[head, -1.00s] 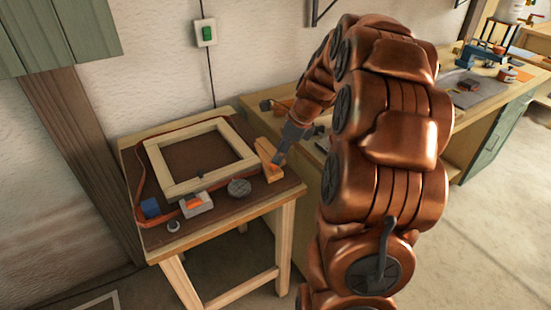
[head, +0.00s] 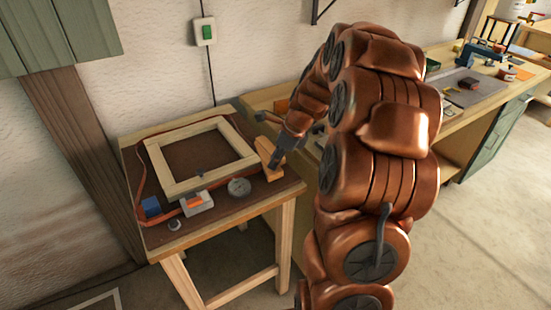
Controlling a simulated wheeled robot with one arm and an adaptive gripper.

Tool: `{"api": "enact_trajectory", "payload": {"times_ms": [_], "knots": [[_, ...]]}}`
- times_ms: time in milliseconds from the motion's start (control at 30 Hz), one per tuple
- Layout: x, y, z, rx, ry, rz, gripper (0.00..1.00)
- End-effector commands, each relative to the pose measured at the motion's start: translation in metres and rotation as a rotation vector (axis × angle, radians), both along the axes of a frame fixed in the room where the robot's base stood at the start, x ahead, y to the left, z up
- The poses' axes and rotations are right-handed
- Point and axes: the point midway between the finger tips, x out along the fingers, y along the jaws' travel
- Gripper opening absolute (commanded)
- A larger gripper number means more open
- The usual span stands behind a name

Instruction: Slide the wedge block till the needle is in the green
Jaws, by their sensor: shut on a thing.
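The wedge block (head: 265,148) is a small pale-orange wooden piece at the right end of the small table, beside the right side of a light wooden frame (head: 168,173). My gripper (head: 274,163) reaches down from the right and is shut on the wedge block. Its fingers hide part of the block. A small grey-white box with an orange part (head: 197,204) sits at the front of the table. It may be the gauge, but the needle and any green zone are too small to make out. A brown band (head: 138,190) runs around the frame.
A round grey disc (head: 239,187), a blue block (head: 151,206) and a small ring (head: 174,225) lie near the table's front edge. A longer workbench (head: 450,95) with tools stands to the right. The wall is close behind the small table (head: 190,241).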

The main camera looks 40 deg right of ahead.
Motion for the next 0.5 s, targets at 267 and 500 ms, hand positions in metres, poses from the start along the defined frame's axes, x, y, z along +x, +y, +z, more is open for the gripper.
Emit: {"api": "enact_trajectory", "payload": {"times_ms": [267,500], "knots": [[-0.0001,0.0002,0.0000,0.001,0.001,0.000,0.00],[0.0008,0.0001,0.0002,0.001,0.001,0.000,0.00]]}}
